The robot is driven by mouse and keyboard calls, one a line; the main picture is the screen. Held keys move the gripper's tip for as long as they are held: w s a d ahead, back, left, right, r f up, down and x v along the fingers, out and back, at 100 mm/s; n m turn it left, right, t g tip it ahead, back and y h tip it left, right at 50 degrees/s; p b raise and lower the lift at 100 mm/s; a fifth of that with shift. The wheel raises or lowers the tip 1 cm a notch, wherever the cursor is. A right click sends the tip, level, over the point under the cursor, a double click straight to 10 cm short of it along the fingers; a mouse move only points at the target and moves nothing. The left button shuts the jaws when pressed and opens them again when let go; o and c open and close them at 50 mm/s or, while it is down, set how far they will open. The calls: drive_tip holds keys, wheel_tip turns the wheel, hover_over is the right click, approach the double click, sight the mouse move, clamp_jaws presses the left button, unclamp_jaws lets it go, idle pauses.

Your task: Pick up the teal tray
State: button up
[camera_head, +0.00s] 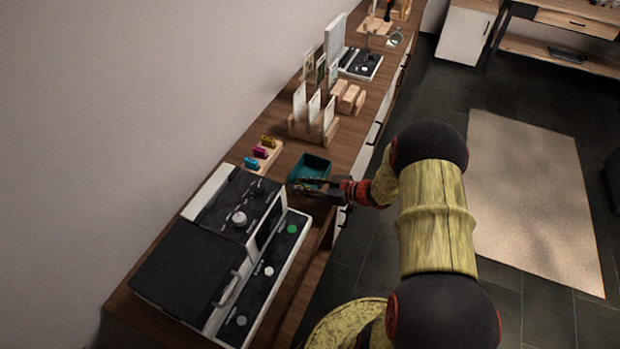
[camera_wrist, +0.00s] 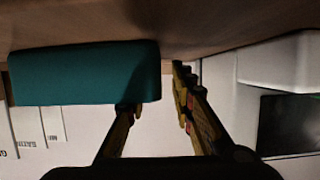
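The teal tray (camera_head: 313,166) sits on the wooden counter, between the black-and-white machine and the card holder. In the wrist view, which looks upside down, the tray (camera_wrist: 85,75) fills the upper left. My gripper (camera_head: 299,187) is at the tray's side nearest the machine. Its fingers are apart in the wrist view (camera_wrist: 158,88). One finger's tip is hidden behind the tray's rim, seemingly inside it. The other finger is outside the wall, with a narrow gap visible. I cannot tell whether either finger touches the tray.
The black-and-white machine (camera_head: 225,250) stands close to my gripper. A wooden block with coloured pieces (camera_head: 262,153) is behind the tray, and a wooden card holder (camera_head: 314,128) is beyond it. The counter's front edge is near the tray.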

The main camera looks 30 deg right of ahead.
drive_tip(key=c, duration=0.3)
clamp_jaws()
idle(0.5)
